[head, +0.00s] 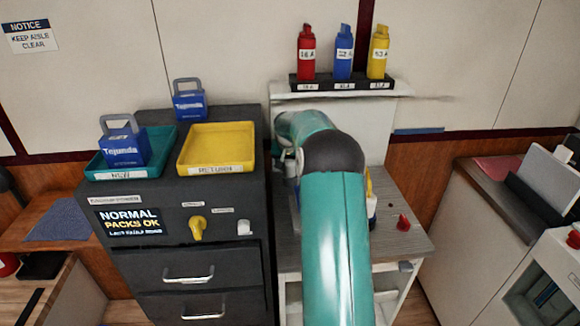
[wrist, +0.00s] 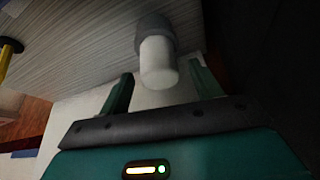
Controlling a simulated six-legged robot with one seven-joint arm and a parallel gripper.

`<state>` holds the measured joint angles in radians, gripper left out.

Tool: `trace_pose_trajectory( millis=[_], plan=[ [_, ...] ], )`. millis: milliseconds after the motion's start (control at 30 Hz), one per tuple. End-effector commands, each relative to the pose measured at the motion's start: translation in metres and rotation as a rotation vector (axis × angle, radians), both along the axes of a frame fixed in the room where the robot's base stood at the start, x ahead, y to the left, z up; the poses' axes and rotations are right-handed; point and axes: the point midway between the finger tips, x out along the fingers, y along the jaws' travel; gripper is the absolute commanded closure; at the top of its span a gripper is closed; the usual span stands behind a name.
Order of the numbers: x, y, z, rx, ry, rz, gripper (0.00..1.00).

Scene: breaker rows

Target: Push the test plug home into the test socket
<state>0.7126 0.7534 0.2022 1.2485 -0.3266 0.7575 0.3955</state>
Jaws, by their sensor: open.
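In the wrist view, my gripper (wrist: 163,82) is open, with one green finger on each side of a pale cylindrical piece (wrist: 158,62). This piece has a darker grey collar at its far end, by the grey grained surface (wrist: 75,45). It may be the test plug, but I cannot tell for sure. Whether the fingers touch it is unclear; gaps seem to show on both sides. I cannot make out the test socket. In the head view my arm hides the gripper and the left part of the grey bench top (head: 412,238).
A rack (head: 350,86) holds red, blue and yellow bottle-shaped pieces above the bench. At left, a dark cabinet (head: 225,150) carries a teal tray (head: 165,150) and a yellow tray (head: 249,145).

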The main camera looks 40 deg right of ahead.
Motion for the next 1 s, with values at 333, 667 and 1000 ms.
trace_pose_trajectory(
  millis=[333, 667, 1000],
  plan=[
    [-0.022, 0.023, 0.072, -0.002, -0.002, 0.0, 0.36],
    [-0.032, 0.033, 0.102, -0.001, -0.001, 0.0, 0.36],
    [-0.032, 0.033, 0.102, 0.0, 0.0, 0.0, 0.36]
  ],
)
